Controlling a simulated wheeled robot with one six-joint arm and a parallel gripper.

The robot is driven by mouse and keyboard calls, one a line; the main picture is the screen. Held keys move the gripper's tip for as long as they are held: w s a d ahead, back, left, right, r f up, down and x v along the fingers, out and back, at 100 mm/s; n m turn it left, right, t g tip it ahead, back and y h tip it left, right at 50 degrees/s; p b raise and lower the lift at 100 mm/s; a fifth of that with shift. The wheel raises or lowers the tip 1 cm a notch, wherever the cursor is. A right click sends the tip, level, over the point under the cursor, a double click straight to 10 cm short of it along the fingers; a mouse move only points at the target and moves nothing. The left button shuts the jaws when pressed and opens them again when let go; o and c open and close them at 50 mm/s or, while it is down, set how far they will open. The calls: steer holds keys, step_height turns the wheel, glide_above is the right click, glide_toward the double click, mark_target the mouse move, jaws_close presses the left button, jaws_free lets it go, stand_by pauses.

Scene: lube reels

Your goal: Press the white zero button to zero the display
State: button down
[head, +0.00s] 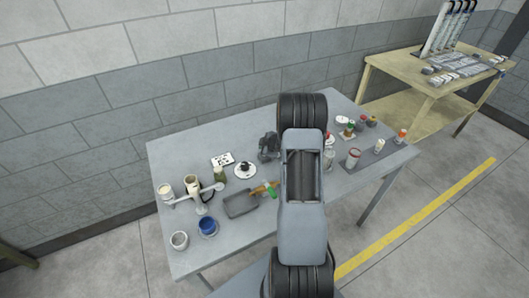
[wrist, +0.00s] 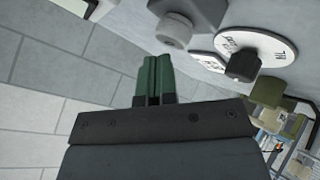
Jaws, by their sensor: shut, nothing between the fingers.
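My gripper (wrist: 154,62) shows in the wrist view with its two green fingers together and nothing between them. No display can be made out. In the head view my arm hides the gripper.
In the head view a grey table (head: 165,150) holds several small items, including a blue cup (head: 208,226), a grey tray (head: 241,204) and a dark device (head: 268,147) beside my arm. A wooden bench (head: 400,66) stands at the back right. A grey block wall (head: 215,85) rises behind.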

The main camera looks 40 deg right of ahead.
steer(key=shift+f+b, duration=0.35)
steer(key=shift+f, duration=0.2)
stand_by(0.6)
steer(key=shift+r, duration=0.2)
steer(key=shift+r+p, duration=0.75)
steer(key=shift+p, duration=0.3)
step_height(320, 180, up, 5)
steer(key=p, duration=0.5)
steer(key=shift+d, duration=0.1)
stand_by(0.7)
